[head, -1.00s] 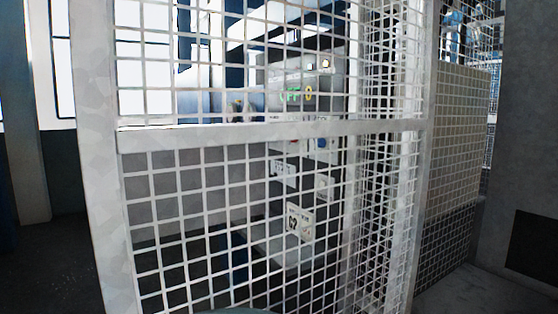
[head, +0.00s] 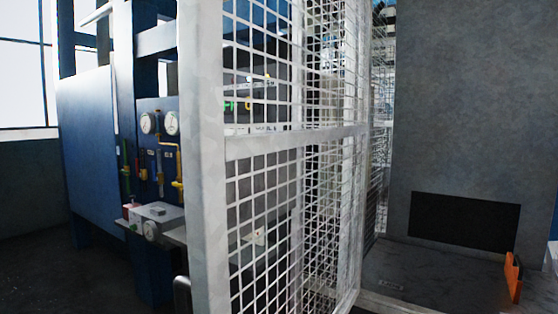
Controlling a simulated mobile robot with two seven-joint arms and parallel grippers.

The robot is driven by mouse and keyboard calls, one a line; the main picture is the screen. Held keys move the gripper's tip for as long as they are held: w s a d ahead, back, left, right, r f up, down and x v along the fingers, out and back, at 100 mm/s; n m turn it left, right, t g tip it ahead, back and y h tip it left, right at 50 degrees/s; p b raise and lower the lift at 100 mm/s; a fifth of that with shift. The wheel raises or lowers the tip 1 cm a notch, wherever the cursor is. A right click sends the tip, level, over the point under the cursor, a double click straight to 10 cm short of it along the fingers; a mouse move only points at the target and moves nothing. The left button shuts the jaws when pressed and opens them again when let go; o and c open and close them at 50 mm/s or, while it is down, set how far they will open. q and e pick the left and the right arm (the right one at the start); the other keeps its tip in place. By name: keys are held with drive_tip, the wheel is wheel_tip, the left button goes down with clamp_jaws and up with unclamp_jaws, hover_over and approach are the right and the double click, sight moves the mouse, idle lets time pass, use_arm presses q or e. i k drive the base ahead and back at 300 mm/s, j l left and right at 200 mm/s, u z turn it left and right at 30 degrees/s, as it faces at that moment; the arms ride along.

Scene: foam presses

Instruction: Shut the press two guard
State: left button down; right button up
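A white-framed wire mesh guard (head: 207,160) stands upright close in front of me in the head view. Its near post runs the full height left of the middle, and its mesh panel recedes to the right. I cannot tell from this view whether it is the press two guard, or whether it is open or shut. A grey rounded bar (head: 182,294) shows beside the post's foot, partly cut off by the frame's lower edge. Neither of my grippers is in view.
Left of the guard stands a blue machine (head: 88,150) with a gauge panel (head: 160,150) and a small grey shelf (head: 165,228). A control box with green lettering (head: 229,106) is behind the mesh. A grey wall (head: 470,110) and an orange object (head: 513,277) are at the right.

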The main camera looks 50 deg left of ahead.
sight(235, 186)
drive_tip(key=k+j, duration=0.15)
drive_tip(key=j, duration=0.2)
drive_tip(key=k+j, duration=0.35)
drive_tip(key=j, duration=0.3)
drive_tip(key=k+j, duration=0.1)
drive_tip(key=j, duration=0.9)
drive_tip(key=k+j, duration=0.15)
drive_tip(key=j, duration=0.35)
